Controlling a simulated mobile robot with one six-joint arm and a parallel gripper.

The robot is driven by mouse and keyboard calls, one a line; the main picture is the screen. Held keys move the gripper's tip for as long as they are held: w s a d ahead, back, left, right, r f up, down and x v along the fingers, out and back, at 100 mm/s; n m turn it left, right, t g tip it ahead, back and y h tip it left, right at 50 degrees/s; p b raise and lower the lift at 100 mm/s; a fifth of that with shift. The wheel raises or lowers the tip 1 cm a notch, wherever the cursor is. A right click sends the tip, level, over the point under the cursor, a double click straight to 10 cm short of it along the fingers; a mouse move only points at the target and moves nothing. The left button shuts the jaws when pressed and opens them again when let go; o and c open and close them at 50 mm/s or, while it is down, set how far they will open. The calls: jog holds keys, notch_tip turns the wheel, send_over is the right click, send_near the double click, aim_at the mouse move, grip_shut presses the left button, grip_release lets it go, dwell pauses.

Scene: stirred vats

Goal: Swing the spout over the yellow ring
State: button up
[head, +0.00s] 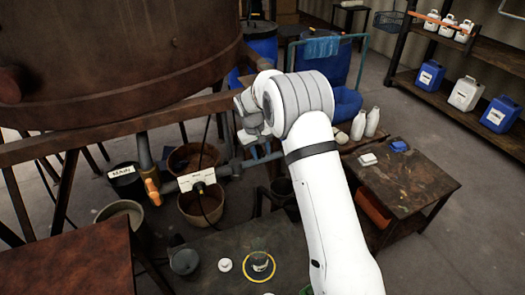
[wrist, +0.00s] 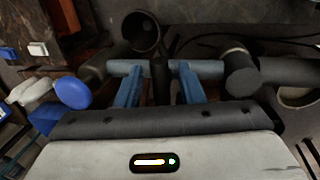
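The yellow ring (head: 276,275) lies on the dark low table at the bottom of the head view, with a clear glass vessel (head: 260,260) standing inside it. The grey-blue spout pipe (head: 226,171) runs below the big vat, left of my gripper and away from the ring. It crosses the wrist view as a horizontal pipe (wrist: 217,69). My gripper (head: 265,153) is at the pipe's right part. In the wrist view its blue fingers (wrist: 159,88) are apart, on either side of a dark upright post (wrist: 160,78), with gaps showing on both sides. The spout's outlet is hard to make out.
The rusty vat (head: 120,60) and its beam fill the upper left. An orange valve handle (head: 152,191) and a white label (head: 197,179) are left of the gripper. A grey lidded pot (head: 185,261) and a white disc (head: 225,265) stand beside the ring.

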jog(key=shift+f, duration=0.35)
jog(key=shift+c, duration=0.5)
grip_shut()
jog(key=shift+d, duration=0.1)
